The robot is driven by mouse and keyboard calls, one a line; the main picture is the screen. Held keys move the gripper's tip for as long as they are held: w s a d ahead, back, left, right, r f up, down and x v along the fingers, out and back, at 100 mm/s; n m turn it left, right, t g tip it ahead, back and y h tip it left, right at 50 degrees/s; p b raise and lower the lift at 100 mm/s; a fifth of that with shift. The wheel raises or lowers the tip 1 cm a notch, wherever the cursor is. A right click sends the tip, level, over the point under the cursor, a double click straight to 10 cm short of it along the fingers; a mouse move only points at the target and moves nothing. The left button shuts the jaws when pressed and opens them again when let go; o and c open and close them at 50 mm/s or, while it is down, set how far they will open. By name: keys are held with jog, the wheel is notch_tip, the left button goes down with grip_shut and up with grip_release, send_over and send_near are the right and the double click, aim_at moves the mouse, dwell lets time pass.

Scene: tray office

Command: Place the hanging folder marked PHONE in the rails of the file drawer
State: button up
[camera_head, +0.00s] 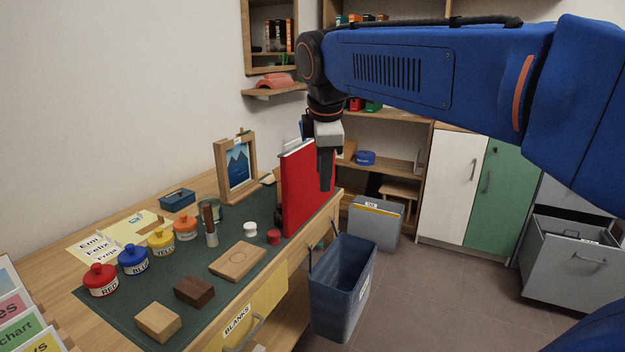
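My gripper (326,188) points down above the desk's far right end, beside the right edge of a tall red board or binder (298,190). Its dark fingers overlap in this view, so their gap is hidden. A grey box (374,233) on the floor holds a yellow folder (381,211) with a small white label, too small to read. The grey file drawer (562,272) stands pulled out at the far right. Something dark with a white tag shows inside it. I cannot make out the word PHONE anywhere.
The desk (95,270) carries coloured jars, wooden blocks and a picture frame (237,165). A blue bin (340,285) stands at its front right. A white cabinet door (450,185) and a green one (495,200) are closed. The floor before the drawer is clear.

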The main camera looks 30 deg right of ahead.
jog(key=w+d+r+n+g+h, duration=0.1)
jog(key=w+d+r+n+h, duration=0.15)
jog(key=w+r+n, duration=1.15)
jog(key=m, duration=0.3)
send_over(312, 177)
jog(key=shift+y, duration=0.35)
jog(key=f, duration=1.3)
jog(key=shift+w+d, duration=0.35)
jog(key=shift+w, duration=0.05)
jog(key=shift+w+x, duration=0.2)
jog(key=shift+x, duration=1.1)
jog(key=shift+w+x, duration=0.2)
jog(key=shift+x, duration=1.05)
jog(key=shift+r, duration=0.1)
grip_shut()
